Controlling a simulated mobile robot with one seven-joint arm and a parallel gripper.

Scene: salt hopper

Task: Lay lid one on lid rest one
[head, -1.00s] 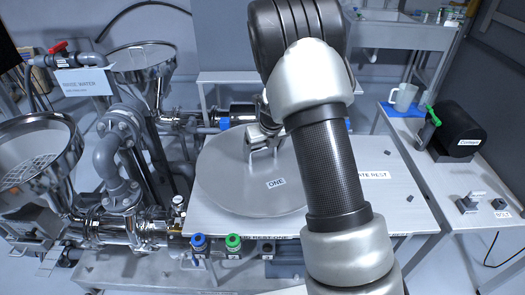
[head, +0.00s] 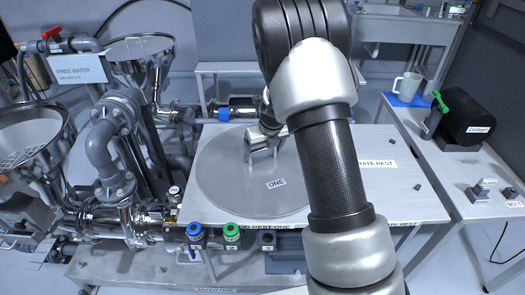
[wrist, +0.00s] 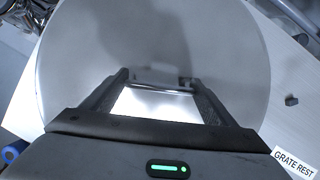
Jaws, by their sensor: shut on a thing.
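Lid one (head: 225,187) is a flat round grey metal disc marked ONE. It lies over the left part of a pale metal board with a LID REST ONE label (head: 262,227) on its front edge. My gripper (head: 262,155) is above the lid, shut on its handle, partly hidden by my arm. In the wrist view the lid (wrist: 75,75) fills most of the picture, with the fingers of my gripper (wrist: 157,82) at its handle. The lid looks level and close to the board; I cannot tell whether it touches.
The board's right part bears a GRATE REST label (head: 376,163) and small dark blocks. Pipework with a hopper (head: 140,60) stands left. Blue (head: 195,235) and green (head: 232,233) capped items stand at the front. A side table at right holds a mug (head: 406,87) and a black device (head: 465,122).

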